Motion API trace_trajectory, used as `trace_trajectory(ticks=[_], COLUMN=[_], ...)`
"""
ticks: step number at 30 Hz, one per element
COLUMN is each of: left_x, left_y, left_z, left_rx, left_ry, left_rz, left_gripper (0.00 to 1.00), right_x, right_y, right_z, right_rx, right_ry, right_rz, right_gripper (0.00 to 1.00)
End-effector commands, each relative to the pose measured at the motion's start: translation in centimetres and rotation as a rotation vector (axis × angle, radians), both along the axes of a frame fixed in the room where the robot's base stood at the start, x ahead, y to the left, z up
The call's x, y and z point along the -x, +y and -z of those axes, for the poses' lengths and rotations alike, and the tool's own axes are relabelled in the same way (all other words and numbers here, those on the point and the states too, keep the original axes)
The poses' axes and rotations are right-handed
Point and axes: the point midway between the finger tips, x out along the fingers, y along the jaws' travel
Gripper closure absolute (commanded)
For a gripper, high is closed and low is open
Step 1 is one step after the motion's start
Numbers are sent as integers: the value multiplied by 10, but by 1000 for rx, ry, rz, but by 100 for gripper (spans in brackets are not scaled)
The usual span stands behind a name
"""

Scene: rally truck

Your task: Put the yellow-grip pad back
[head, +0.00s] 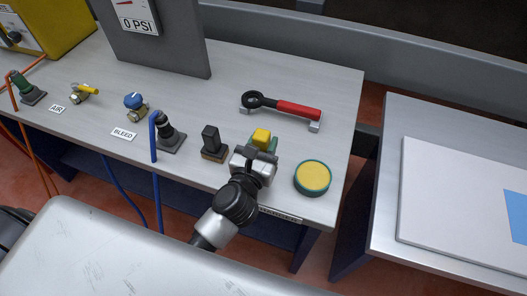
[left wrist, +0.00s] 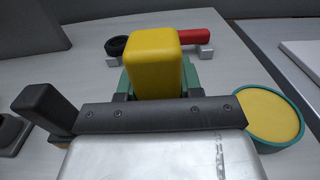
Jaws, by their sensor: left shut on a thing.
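The yellow-grip pad has a yellow block grip (head: 261,137) on a green base, and its grip also shows in the left wrist view (left wrist: 152,60). It is at the front right of the grey bench. My left gripper (head: 262,153) is shut on the yellow-grip pad. The gripper body hides part of the pad, and I cannot tell whether its base touches the bench. A dark-grip pad (head: 211,140) with a brown base stands just left of it. A round green tin with a yellow top (head: 313,177) sits just right of it. My right gripper is not in view.
A red-handled wrench (head: 285,106) lies on stands behind the pad. Blue and green hose fittings, valves and a gauge panel (head: 155,35) occupy the bench's left side. A second table (head: 390,190) with a white board stands right, across a gap. The bench's right back corner is clear.

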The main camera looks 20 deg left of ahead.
Motion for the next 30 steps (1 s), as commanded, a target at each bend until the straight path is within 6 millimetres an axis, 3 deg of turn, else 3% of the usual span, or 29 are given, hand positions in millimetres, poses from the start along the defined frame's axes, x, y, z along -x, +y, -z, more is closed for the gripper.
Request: trace_trajectory(ticks=[9,22,23,27,30], left_x=[-2,-2,-2,-2,-2], left_y=[1,1,1,1,1], left_z=[40,45,45,45,45], left_rx=[1,0,0,0,0], left_ry=[0,-1,0,0,0], left_rz=[-1,0,0,0,0], left_gripper=[100,100,63,42,39], right_x=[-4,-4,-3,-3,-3], right_y=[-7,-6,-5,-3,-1], right_z=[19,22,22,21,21], right_rx=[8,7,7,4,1], right_ry=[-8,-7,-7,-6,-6], right_rz=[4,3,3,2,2], right_gripper=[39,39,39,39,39])
